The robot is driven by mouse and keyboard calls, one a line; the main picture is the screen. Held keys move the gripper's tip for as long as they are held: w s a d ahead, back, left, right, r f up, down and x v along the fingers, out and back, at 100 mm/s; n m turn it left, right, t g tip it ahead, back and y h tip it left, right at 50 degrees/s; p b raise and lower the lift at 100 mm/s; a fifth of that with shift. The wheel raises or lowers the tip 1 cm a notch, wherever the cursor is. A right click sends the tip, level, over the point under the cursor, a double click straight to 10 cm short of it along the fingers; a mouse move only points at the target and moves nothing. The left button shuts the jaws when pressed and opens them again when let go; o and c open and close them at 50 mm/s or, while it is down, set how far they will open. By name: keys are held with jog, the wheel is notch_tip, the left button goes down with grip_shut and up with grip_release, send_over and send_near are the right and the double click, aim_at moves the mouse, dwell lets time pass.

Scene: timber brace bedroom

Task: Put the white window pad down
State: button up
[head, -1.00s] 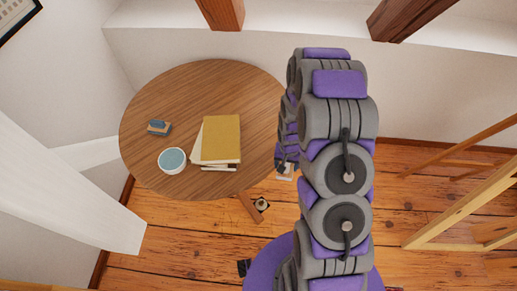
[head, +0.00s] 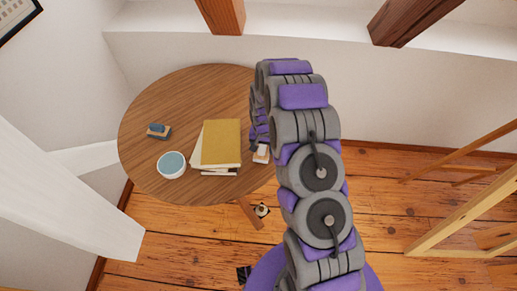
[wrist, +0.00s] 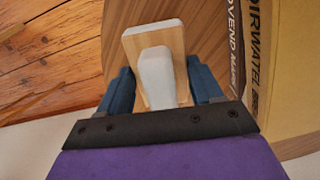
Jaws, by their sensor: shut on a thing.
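The white window pad (wrist: 155,66), a pale wooden block with a white top and a white raised part, is between the blue fingers of my gripper (wrist: 161,78) in the wrist view. My gripper is shut on it. In the head view the pad (head: 261,154) shows just below my gripper, at the right edge of the round wooden table (head: 190,85), to the right of the books. In the wrist view the wood-grain tabletop lies behind and below it. I cannot tell whether the pad touches the table. My arm hides part of the table's right side.
A stack of books (head: 222,143) with a yellow cover lies on the table, close right of the pad in the wrist view. A bowl (head: 171,165) and a block with a blue top (head: 158,131) stand further left. A wooden frame (head: 465,205) stands at right.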

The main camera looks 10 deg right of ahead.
jog(key=shift+w+a, duration=0.25)
jog(key=shift+w, duration=0.25)
jog(key=shift+w+a, duration=0.25)
jog(key=shift+w, duration=0.2)
notch_tip(320, 180, down, 3)
jog(key=shift+w+a+f+b, duration=0.1)
jog(key=shift+f+b, duration=0.05)
jog(key=shift+b, duration=0.25)
jog(key=o, duration=0.9)
jog(key=shift+o, duration=0.2)
jog(key=shift+f, duration=0.2)
